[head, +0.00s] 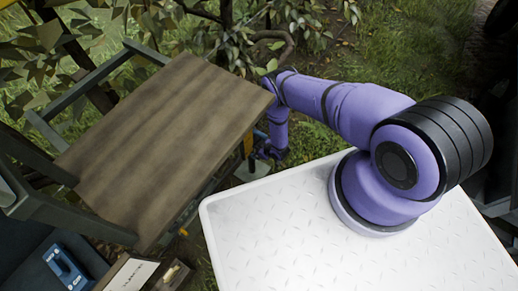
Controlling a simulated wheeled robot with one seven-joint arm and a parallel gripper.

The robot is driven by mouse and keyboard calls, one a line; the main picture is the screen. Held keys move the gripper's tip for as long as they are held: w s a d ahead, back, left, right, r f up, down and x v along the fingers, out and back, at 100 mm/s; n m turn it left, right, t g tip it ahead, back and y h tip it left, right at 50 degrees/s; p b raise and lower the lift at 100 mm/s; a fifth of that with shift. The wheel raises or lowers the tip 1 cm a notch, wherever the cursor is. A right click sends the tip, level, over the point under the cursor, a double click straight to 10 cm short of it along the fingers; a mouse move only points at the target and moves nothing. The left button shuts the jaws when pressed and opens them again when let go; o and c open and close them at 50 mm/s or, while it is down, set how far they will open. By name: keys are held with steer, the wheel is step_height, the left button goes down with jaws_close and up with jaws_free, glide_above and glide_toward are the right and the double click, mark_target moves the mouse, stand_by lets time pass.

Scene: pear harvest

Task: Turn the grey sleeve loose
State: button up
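My purple arm reaches left from its mount to the right edge of a wooden board, then bends down. The end of the arm with my gripper (265,152) is small and dark beside and below that edge, partly hidden by it. I cannot make out its fingers or whether it holds anything. I cannot pick out the grey sleeve in this view. Something yellow-orange and thin shows by the arm's end, partly behind the board.
The brown wooden board (165,140) on a dark green frame (85,85) fills the left. Below it are a blue object (68,267) on a dark surface and a pale card with lettering (131,274). Leafy branches (235,25) hang behind. Grass lies beyond the arm.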

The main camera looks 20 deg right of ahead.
steer(key=c, duration=1)
steer(key=shift+s, duration=0.1)
steer(key=shift+s+a+f, duration=0.1)
steer(key=shift+s, duration=0.15)
steer(key=shift+c, duration=0.2)
steer(key=o, duration=1)
steer(key=shift+w, duration=0.1)
steer(key=shift+o, duration=1)
steer(key=shift+w, duration=0.15)
steer(key=v, duration=1.1)
